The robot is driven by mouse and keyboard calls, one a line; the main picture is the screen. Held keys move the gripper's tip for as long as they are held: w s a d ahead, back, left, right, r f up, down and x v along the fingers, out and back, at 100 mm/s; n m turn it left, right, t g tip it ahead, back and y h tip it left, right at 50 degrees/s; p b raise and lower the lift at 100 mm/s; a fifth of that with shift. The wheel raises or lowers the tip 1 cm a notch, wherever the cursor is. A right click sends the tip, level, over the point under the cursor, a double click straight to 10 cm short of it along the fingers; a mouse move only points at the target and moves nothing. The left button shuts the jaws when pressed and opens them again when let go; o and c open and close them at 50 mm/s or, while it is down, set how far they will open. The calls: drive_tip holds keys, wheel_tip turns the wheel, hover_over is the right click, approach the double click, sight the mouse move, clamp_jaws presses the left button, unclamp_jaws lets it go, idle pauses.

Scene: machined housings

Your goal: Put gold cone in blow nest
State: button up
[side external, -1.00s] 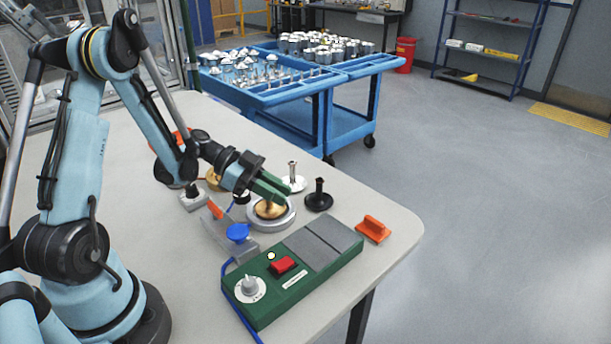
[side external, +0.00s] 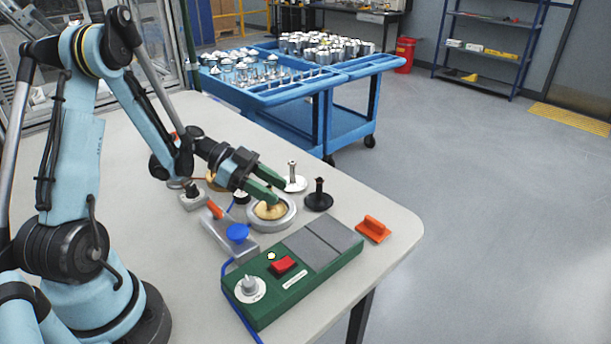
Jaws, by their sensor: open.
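A gold cone (side external: 269,211) sits inside a round silver ring-shaped nest (side external: 289,222) on the table; I cannot tell whether this is the blow nest. My gripper (side external: 278,198) has green fingers, spread apart just above and beside the gold cone. It holds nothing that I can see. The fingers hide part of the cone and of the ring's back edge. Another gold piece (side external: 213,180) shows partly behind my gripper, near a small grey block (side external: 192,199).
A green control box (side external: 292,272) with a red button and dial stands in front. A grey fixture with a blue knob (side external: 237,232) is left of the ring.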

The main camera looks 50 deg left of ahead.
drive_tip(key=v, duration=1)
drive_tip(key=r+n+g+y, duration=0.2)
drive_tip(key=n+y, duration=0.2)
drive_tip(key=n, duration=0.2)
hover_over(260, 215)
drive_tip(key=s+d+r+n+t+y, duration=0.2)
drive_tip(key=s+d+n+y, duration=0.1)
drive_tip(key=d+n+y, duration=0.3)
drive_tip(key=shift+s+d+t+y, duration=0.4)
drive_tip(key=shift+y, duration=0.1)
